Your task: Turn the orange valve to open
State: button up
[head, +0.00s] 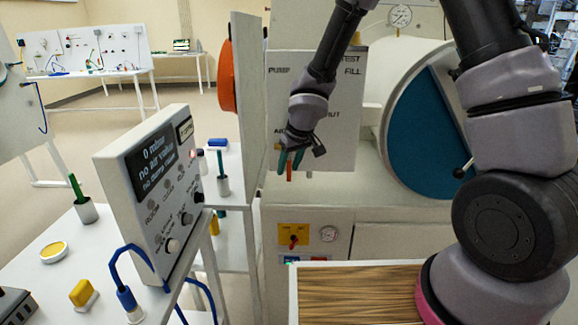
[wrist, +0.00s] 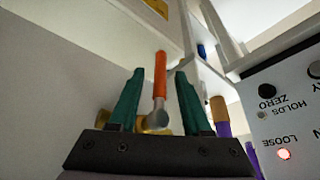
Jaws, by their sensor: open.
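The orange valve lever (wrist: 160,76) stands between my gripper's two dark green fingers in the wrist view. Its grey hub (wrist: 158,119) and brass fitting (wrist: 103,118) show lower down, partly hidden by the fingers. My gripper (wrist: 159,74) is open, with a finger on each side of the lever and a visible gap on both sides. In the head view my gripper (head: 288,164) points down in front of the labelled white panel, and a small orange piece of the lever (head: 289,173) shows at its fingertips. The valve body is hidden there.
A grey display box (head: 150,190) is on the left table. A blue round door (head: 425,135) is at right.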

grip_shut()
dwell(1.4)
